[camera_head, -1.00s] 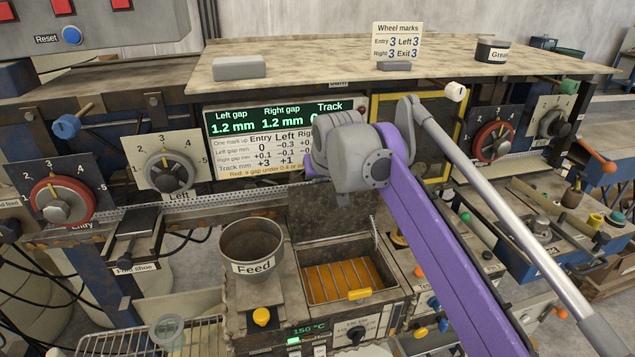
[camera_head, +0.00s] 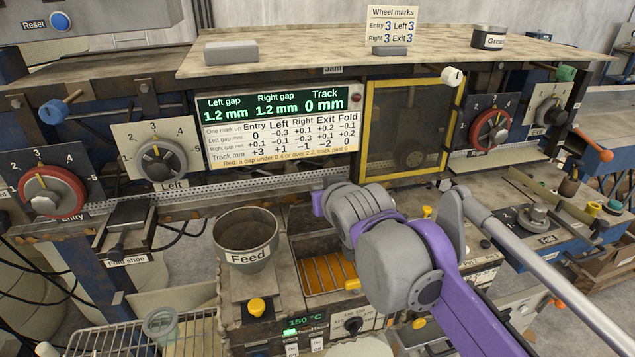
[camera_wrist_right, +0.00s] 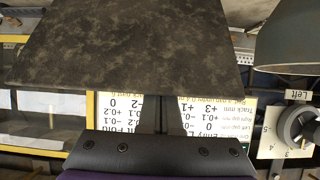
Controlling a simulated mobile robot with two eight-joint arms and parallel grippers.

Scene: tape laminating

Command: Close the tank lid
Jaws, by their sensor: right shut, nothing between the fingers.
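The tank (camera_head: 325,274) is an open metal box with an orange slatted inside, low in the middle of the head view. Its dark lid (camera_head: 302,218) stands raised at the back edge, mostly hidden by my right arm. In the right wrist view the lid (camera_wrist_right: 125,45) is a large mottled plate across the top. My right gripper (camera_wrist_right: 161,92) is shut and empty, its fingers close to the lid's edge. The lid overlaps the fingertips in that view, so I cannot tell whether they touch it. The head view hides these fingers. My left gripper is not in view.
The Feed funnel (camera_head: 245,238) stands just left of the tank. A gauge display (camera_head: 280,125) and a yellow-framed window (camera_head: 410,125) are behind. A wire rack (camera_head: 130,338) is at the lower left. The knobs (camera_head: 158,162) stick out from the back panel.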

